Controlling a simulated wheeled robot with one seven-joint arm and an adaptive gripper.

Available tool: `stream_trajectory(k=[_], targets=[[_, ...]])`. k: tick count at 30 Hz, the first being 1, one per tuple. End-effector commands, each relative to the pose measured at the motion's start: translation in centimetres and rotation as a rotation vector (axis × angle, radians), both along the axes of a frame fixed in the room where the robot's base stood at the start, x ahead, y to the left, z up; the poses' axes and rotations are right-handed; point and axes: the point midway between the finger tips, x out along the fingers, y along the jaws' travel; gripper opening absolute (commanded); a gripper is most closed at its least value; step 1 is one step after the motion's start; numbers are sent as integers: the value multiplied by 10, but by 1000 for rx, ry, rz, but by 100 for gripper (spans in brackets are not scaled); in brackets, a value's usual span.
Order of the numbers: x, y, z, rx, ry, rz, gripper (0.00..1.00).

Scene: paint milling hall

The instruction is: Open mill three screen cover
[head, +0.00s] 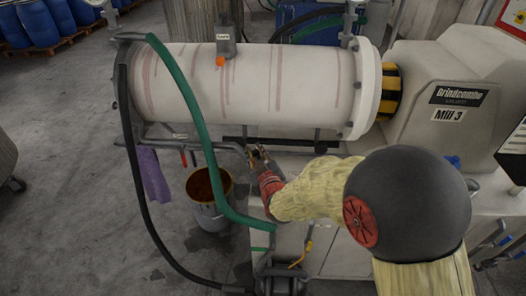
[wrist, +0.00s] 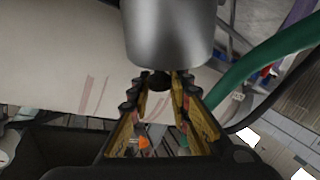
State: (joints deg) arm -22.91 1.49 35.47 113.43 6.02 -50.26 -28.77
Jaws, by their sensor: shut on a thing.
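Mill 3 shows in the head view as a pale horizontal drum (head: 250,85) with reddish streaks, joined to a beige housing (head: 440,80) labelled "Mill 3". I cannot tell which part is the screen cover. My gripper (head: 257,154) is just below the drum's lower edge, by a thin grey pipe (head: 232,147). In the wrist view my gripper (wrist: 160,84) has its fingertips closed on a small dark round part (wrist: 158,79), beneath a smooth grey metal cylinder (wrist: 169,32). The rest of the held part is hidden.
A green hose (head: 192,110) and a black hose (head: 135,180) hang left of my gripper. A bucket (head: 209,192) with brown contents stands on the floor below. A purple cloth (head: 153,175) hangs from the rail. Blue drums (head: 40,22) stand at the back left.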

Motion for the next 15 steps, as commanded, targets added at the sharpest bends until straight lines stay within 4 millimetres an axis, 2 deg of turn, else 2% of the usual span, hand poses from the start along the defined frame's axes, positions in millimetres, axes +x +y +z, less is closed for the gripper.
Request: stream_trajectory(k=[5,15], targets=[[0,21,4,-167,7,6,0],[1,53,-1,-488,22,5,0]])
